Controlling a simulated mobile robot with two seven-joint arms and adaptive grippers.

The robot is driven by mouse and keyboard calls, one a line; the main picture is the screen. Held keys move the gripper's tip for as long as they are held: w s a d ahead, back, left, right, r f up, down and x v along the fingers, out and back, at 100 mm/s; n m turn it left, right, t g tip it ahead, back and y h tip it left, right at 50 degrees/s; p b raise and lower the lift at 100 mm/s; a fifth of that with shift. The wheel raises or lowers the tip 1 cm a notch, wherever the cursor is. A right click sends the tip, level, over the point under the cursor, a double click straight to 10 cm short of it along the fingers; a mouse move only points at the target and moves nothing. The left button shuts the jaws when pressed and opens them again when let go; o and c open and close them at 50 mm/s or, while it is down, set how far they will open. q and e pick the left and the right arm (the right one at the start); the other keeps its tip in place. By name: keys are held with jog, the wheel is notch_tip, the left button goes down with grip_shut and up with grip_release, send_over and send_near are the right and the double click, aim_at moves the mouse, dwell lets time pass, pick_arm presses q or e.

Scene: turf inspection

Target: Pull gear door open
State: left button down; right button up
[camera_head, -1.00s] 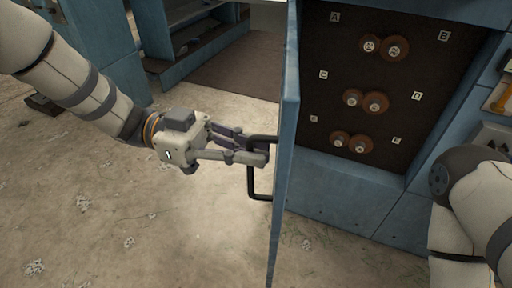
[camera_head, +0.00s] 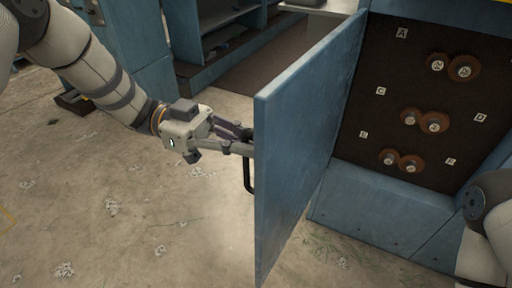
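The gear door (camera_head: 305,140) is a blue panel standing ajar, its near edge swung toward me. A dark bar handle (camera_head: 247,176) shows at its left side, partly hidden by the door. My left gripper (camera_head: 246,140) is at the top of the handle, its fingertips partly hidden behind the door's edge. I cannot tell how tightly its fingers close on the handle. Behind the door, a dark panel (camera_head: 398,80) carries brown gears (camera_head: 438,121) in several pairs, with white letter tags. My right arm shows at the right edge; its gripper is out of view.
Blue shelving (camera_head: 225,45) stands at the back left, with a brown mat (camera_head: 270,60) on the ground by it. The pale dirt ground (camera_head: 130,220) left of the door is mostly clear. A blue cabinet base (camera_head: 375,210) lies below the gear panel.

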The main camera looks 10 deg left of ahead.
pick_arm(q)
jog(key=shift+w+a, duration=0.25)
jog(key=shift+a, duration=0.3)
jog(key=shift+w+a, duration=0.2)
jog(key=shift+a, duration=0.3)
pick_arm(e)
jog(key=shift+a+f, duration=0.1)
jog(key=shift+a, duration=0.4)
pick_arm(q)
jog(key=c, duration=1.7)
grip_release()
jog(key=a, duration=0.4)
jog(key=w+a, duration=0.1)
jog(key=a, duration=0.3)
jog(key=w+a, duration=0.1)
jog(key=a, duration=0.2)
jog(key=shift+w+a, duration=0.15)
jog(key=shift+a, duration=0.25)
